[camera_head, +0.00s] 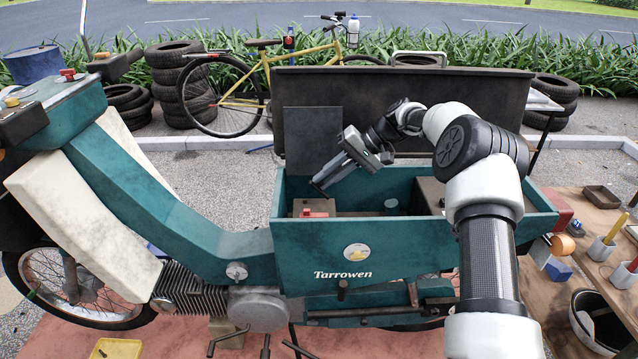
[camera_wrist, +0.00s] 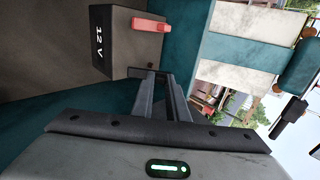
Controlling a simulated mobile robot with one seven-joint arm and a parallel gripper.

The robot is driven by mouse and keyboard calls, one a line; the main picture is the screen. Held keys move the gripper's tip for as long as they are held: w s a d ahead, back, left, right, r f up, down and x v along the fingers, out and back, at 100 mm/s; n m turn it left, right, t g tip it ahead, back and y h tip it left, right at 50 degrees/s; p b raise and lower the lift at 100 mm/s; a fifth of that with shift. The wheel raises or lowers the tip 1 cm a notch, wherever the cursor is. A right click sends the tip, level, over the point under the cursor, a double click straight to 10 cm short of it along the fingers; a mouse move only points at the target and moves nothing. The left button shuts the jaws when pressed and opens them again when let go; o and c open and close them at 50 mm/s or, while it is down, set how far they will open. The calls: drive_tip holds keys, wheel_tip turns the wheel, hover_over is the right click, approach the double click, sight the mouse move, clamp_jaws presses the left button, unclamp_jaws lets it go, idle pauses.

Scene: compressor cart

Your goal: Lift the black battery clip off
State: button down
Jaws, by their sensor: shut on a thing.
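The battery (camera_wrist: 125,42), a dark box marked "12 V", sits in the teal open bay; its top also shows in the head view (camera_head: 340,213). A red clip (camera_wrist: 151,25) is on its top, also visible in the head view (camera_head: 315,214). My gripper (camera_wrist: 155,76) is beside the battery, its two dark fingers closed on a small dark piece, which appears to be the black battery clip (camera_wrist: 142,72). In the head view my gripper (camera_head: 318,187) hangs tilted over the bay's left end. I cannot tell whether the clip still touches the battery.
The teal bay wall (camera_head: 400,245) stands in front, with the raised dark lid (camera_head: 440,95) behind. My arm reaches over the bay from the right. A side table (camera_head: 590,225) with small items is at right. Space above the battery looks free.

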sight(322, 184)
drive_tip(key=d+y+b, duration=0.1)
drive_tip(key=y+b, duration=0.1)
drive_tip(key=d+y+b, duration=0.1)
drive_tip(key=d+y, duration=0.1)
drive_tip(key=shift+f+y+b, duration=0.3)
drive_tip(key=shift+f+b, duration=0.05)
drive_tip(key=shift+f, duration=0.05)
drive_tip(key=shift+d+y+b, duration=0.25)
drive_tip(key=shift+y+b, duration=0.2)
drive_tip(key=shift+y, duration=0.05)
drive_tip(key=c, duration=1.7)
unclamp_jaws()
drive_tip(key=shift+d, duration=0.1)
